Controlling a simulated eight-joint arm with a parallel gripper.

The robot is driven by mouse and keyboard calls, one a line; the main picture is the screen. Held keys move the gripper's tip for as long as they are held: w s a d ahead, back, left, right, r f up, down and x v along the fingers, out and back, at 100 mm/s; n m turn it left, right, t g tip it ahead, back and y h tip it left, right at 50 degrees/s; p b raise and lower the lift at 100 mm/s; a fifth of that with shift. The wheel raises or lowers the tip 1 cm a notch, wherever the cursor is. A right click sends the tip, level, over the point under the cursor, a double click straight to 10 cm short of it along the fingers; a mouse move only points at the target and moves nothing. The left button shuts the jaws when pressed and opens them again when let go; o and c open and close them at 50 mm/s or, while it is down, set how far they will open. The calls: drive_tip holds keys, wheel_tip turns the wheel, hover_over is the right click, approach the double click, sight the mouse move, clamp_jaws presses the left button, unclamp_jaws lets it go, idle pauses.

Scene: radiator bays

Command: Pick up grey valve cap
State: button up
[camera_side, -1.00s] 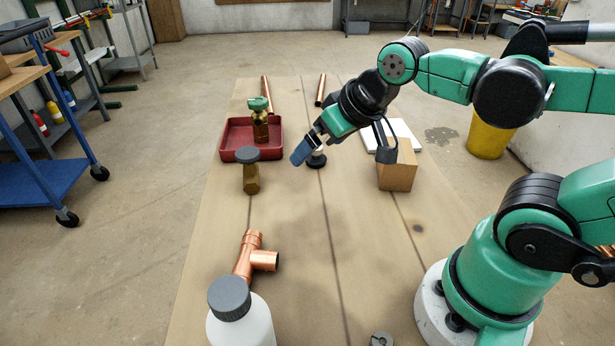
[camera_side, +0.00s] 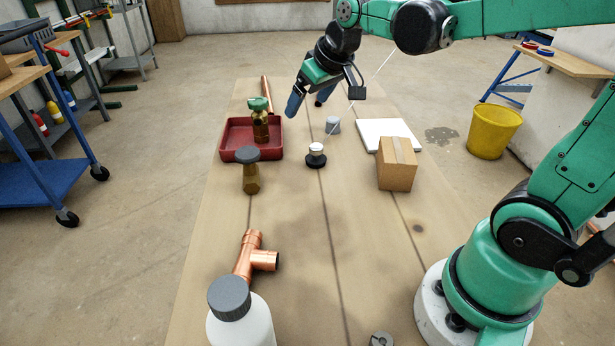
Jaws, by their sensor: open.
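A small grey cap (camera_side: 333,125) stands loose on the wooden bench, left of the white board. A brass valve (camera_side: 251,178) with a dark grey round top (camera_side: 247,154) stands upright in front of the red tray. I cannot tell for sure which of these two grey pieces is the valve cap. My gripper (camera_side: 309,104) is open and empty, its blue fingers apart and pointing down. In the picture it is above and left of the loose grey cap, touching nothing that I can see.
The red tray (camera_side: 228,148) holds a green-topped brass valve (camera_side: 260,122). A black piece with a white top (camera_side: 316,155), a cardboard box (camera_side: 396,170) and a white board (camera_side: 378,130) are near. Mid-bench is clear.

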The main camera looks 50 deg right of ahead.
drive_tip(key=w+d+f, duration=0.3)
drive_tip(key=w+d, duration=0.3)
drive_tip(key=d, duration=0.3)
drive_tip(key=m+g, duration=0.1)
approach(335, 119)
drive_tip(key=x, duration=0.5)
drive_tip(key=shift+w+a, duration=0.1)
drive_tip(key=shift+w, duration=0.05)
drive_tip(key=shift+x, duration=2.8)
clamp_jaws()
